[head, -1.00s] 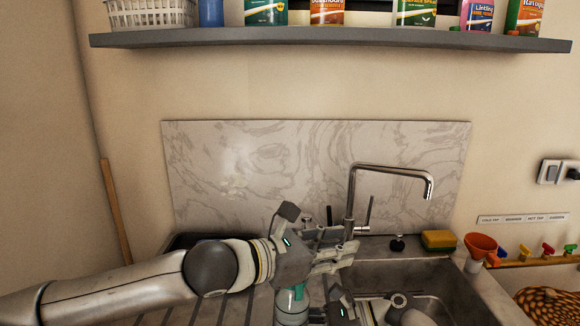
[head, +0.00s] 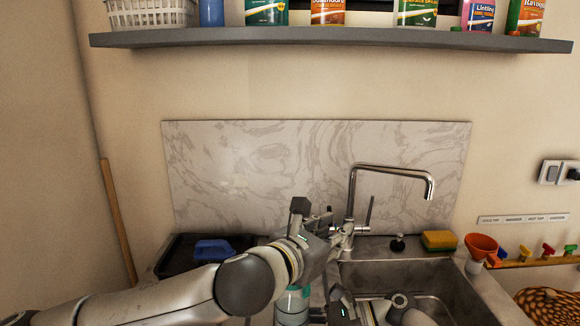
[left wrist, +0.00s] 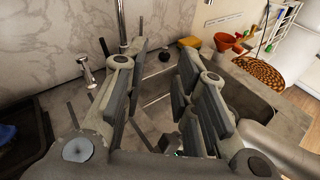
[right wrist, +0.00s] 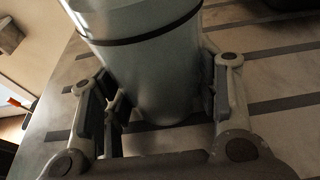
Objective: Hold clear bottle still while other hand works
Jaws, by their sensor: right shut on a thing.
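The clear bottle (head: 292,308) stands upright beside the sink at the bottom of the head view, its upper part partly hidden behind my left arm. It fills the upper middle of the right wrist view (right wrist: 155,70), with a dark band around it. My right gripper (right wrist: 165,105) is shut on the bottle, one finger on each side. My left gripper (head: 345,238) is above and behind the bottle, near the tap base. In the left wrist view (left wrist: 160,90) its fingers are wide apart with nothing between them.
The tap (head: 352,195) stands close to my left gripper. The sink (head: 440,285) lies to the right, with a yellow sponge (head: 438,240) and orange funnel (head: 481,245) beyond. A dark tray (head: 175,262) with a blue item (head: 213,249) is at left. A shelf (head: 330,38) hangs above.

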